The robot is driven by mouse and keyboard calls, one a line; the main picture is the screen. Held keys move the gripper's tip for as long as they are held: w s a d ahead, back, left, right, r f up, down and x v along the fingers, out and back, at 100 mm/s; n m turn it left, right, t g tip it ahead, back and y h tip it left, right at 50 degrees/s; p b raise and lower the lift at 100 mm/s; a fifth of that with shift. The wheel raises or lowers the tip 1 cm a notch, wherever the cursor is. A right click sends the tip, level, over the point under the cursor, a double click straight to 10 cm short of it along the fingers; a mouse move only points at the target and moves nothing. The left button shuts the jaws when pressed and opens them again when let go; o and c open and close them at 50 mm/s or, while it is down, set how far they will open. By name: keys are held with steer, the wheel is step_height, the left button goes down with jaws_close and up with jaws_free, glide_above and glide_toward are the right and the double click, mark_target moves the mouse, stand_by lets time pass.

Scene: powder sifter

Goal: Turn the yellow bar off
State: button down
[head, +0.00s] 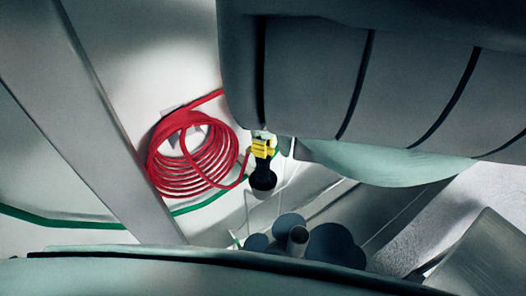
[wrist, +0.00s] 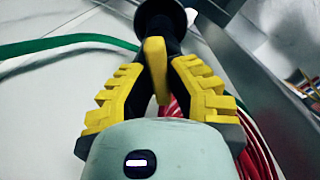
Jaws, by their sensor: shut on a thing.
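The yellow bar (wrist: 154,58) shows in the wrist view as a short, smooth upright piece between my fingers. My gripper (wrist: 158,36) has black fingers with ridged yellow blocks on their outsides. It is shut on the bar, and the fingers hide part of it. A black round-ended part (wrist: 166,13) lies just beyond the fingertips. In the head view my gripper (head: 262,157) is small, near the middle, with the same black round-ended part (head: 262,181) just below it. I cannot make out the bar apart from the yellow blocks there.
A coiled red hose (head: 190,160) lies left of my gripper in the head view. A green line (head: 60,219) crosses the pale surface at the left. A grey metal beam (head: 85,110) slants down the left side. A large dark rounded body fills the upper right.

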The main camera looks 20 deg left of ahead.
steer(key=n, duration=0.3)
steer(key=shift+f+n+b, duration=0.1)
steer(key=shift+n+b, duration=0.3)
steer(key=n, duration=0.2)
steer(key=shift+s+n+b, duration=0.1)
steer(key=shift+n+b, duration=0.2)
steer(key=shift+b, duration=0.05)
steer(key=n+b, duration=0.1)
steer(key=n, duration=0.5)
steer(key=shift+b, duration=0.3)
steer(key=shift+n, duration=0.4)
steer(key=c, duration=0.9)
jaws_free()
